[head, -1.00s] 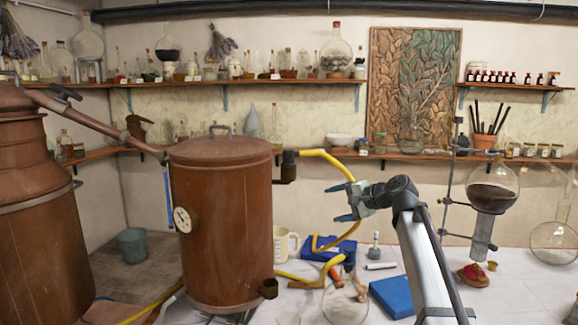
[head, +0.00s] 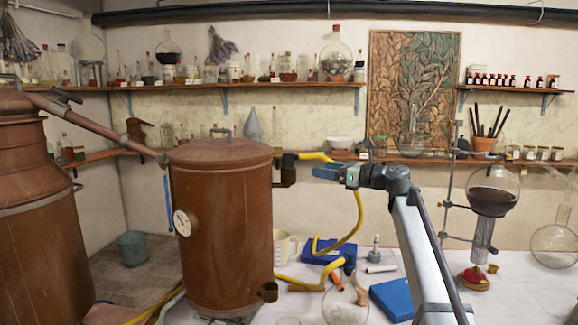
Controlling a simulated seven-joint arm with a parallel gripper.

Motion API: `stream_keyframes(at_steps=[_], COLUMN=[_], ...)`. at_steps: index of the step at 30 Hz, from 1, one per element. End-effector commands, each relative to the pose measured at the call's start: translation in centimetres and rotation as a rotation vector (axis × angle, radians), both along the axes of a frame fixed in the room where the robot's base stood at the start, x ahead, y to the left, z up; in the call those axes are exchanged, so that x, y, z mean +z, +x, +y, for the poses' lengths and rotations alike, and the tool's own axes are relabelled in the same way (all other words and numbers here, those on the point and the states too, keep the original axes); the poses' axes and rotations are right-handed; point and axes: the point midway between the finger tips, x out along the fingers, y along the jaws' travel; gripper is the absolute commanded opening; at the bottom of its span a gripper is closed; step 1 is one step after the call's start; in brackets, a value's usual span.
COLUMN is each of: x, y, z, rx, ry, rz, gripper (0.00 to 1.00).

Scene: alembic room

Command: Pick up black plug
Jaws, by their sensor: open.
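My gripper (head: 317,171) is open, with no object visible in it. Its blue fingers point left, high above the table, in front of the wall and the yellow hose (head: 357,215). From this angle the fingers nearly overlap, so the gap hardly shows. I cannot make out a black plug for certain. A dark fitting (head: 286,172) sits on the right side of the copper vessel (head: 222,230), just left of the fingertips and apart from them in the picture. I cannot tell whether this is the plug.
Lower down are a blue case (head: 318,252), a blue box (head: 392,299), a round glass flask (head: 344,305) and a white jug (head: 285,246). A stand with a dark-filled flask (head: 493,200) is at right. Shelves with glassware line the wall.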

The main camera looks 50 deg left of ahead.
Motion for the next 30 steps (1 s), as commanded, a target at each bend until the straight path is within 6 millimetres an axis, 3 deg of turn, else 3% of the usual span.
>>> stream_keyframes(at_steps=[5,16,30], x=[0.0,0.0,0.1], y=[-0.4,-2.4,-3.8], z=[1.4,7.0,10.4], rx=[0.001,0.001,0.001], ry=[-0.002,-0.003,-0.001], rz=[0.003,0.001,0.001], gripper=[0.82,0.82,0.82])
